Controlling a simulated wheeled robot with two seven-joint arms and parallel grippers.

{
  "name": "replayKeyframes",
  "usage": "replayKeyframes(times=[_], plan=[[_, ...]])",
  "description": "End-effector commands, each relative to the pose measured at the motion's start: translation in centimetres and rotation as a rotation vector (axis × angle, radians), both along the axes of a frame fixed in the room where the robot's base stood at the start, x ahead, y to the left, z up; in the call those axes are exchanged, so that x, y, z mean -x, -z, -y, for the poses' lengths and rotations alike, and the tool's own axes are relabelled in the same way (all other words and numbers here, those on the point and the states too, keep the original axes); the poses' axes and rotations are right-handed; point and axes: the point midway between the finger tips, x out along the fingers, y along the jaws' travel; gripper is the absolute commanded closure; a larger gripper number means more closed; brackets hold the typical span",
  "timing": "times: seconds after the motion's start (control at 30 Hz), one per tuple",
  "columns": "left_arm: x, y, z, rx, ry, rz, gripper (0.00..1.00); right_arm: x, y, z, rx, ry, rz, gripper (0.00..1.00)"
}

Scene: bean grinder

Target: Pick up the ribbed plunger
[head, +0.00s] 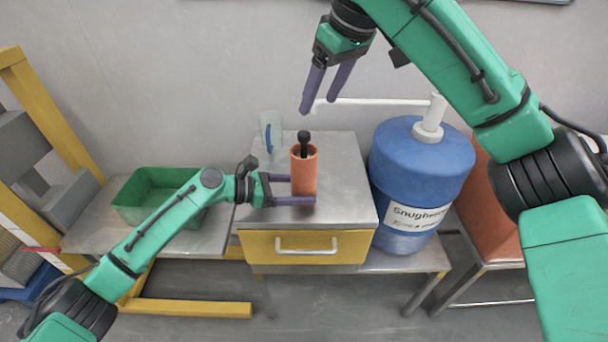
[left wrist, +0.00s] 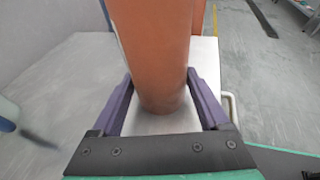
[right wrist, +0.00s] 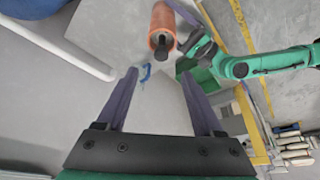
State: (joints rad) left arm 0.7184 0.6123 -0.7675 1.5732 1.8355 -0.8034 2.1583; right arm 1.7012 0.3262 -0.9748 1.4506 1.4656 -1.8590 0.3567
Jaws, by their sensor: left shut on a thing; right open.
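A black plunger (head: 304,140) stands upright in the open top of an orange cylinder (head: 303,174). Only its knob and a short upper part show; any ribs are hidden. The cylinder stands on the metal top of a small cabinet. My left gripper (head: 300,191) is shut around the lower part of the cylinder, seen also in the left wrist view (left wrist: 160,95). My right gripper (head: 325,92) is open and empty, above the cylinder and towards the wall. In the right wrist view the plunger's knob (right wrist: 162,50) lies beyond and between the fingertips.
The cabinet (head: 345,195) has a yellow drawer front (head: 305,247). A clear cup with a blue handle (head: 270,132) stands behind the cylinder. A large blue drum with a white pump (head: 420,165) stands close on the right. A green bin (head: 160,190) sits on the left bench.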

Motion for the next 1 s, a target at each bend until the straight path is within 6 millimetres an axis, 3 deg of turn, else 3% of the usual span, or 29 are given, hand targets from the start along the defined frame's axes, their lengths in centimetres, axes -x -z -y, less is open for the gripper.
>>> replayKeyframes(times=[0.13,0.53,0.8,0.97,1.0], plan=[[0.0,-0.1,0.0,0.001,0.0,0.0,0.53,-0.9,3.3,-0.8,0.001,0.001,-0.003,0.31],[0.0,-0.1,0.0,0.001,0.0,0.0,0.53,-2.8,9.5,-2.8,-0.003,0.001,0.0,0.31],[0.0,-0.1,0.0,0.001,-0.001,0.001,0.53,-3.0,10.2,-3.0,-0.006,0.002,0.001,0.31],[0.0,-0.1,0.0,0.001,-0.001,0.001,0.53,-3.0,10.2,-3.0,-0.006,0.001,0.001,0.92],[0.0,-0.1,0.0,0.001,-0.001,0.001,0.53,-3.0,10.2,-3.0,-0.006,0.001,0.001,1.0]])
